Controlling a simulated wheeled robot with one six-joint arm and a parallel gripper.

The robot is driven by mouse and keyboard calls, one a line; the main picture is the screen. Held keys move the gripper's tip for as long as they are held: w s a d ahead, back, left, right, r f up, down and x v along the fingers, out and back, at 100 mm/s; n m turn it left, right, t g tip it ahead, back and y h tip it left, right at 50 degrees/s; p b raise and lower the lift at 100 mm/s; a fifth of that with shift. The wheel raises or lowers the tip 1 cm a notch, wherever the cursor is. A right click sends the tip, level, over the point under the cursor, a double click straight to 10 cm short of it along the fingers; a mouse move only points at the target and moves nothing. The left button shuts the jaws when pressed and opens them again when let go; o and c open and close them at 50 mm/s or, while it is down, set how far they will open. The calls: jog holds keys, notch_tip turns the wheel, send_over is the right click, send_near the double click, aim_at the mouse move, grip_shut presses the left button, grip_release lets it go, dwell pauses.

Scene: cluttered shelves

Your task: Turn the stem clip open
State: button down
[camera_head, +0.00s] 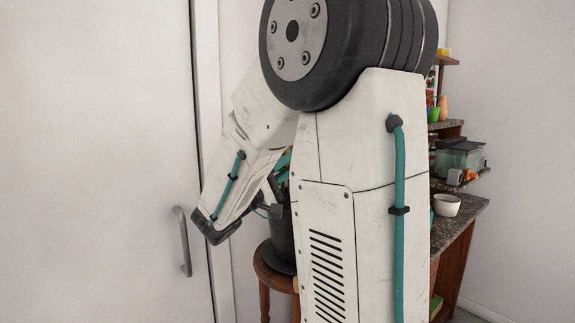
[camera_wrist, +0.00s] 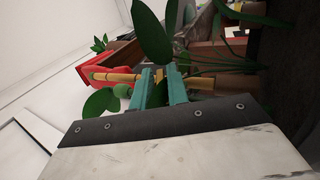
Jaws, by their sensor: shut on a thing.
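In the wrist view, the two teal fingers of my gripper (camera_wrist: 160,74) are close together, shut at a thin yellow-brown stake (camera_wrist: 203,82) among green leaves (camera_wrist: 152,32). The stem clip is mostly hidden between the fingers, and I cannot make out its turn. A small rounded green piece (camera_wrist: 122,90) shows beside the stake, left of the fingers. In the head view, the dark plant pot (camera_head: 281,242) stands on a round wooden stool (camera_head: 268,272), partly behind my arm. My arm hides most of the plant there.
A white door with a grey handle (camera_head: 183,242) is at the left. A dark counter (camera_head: 462,222) with a white bowl (camera_head: 446,205) and shelves stand at the right, behind my arm. In the wrist view, a red object (camera_wrist: 108,72) lies beyond the stake.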

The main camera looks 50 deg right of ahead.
jog(key=c, duration=1.4)
grip_release()
jog(key=shift+c, duration=0.2)
jog(key=shift+a, duration=0.1)
jog(key=v, duration=0.7)
jog(key=shift+a+f, duration=0.2)
jog(key=shift+a, duration=0.1)
jog(key=shift+c, duration=0.5)
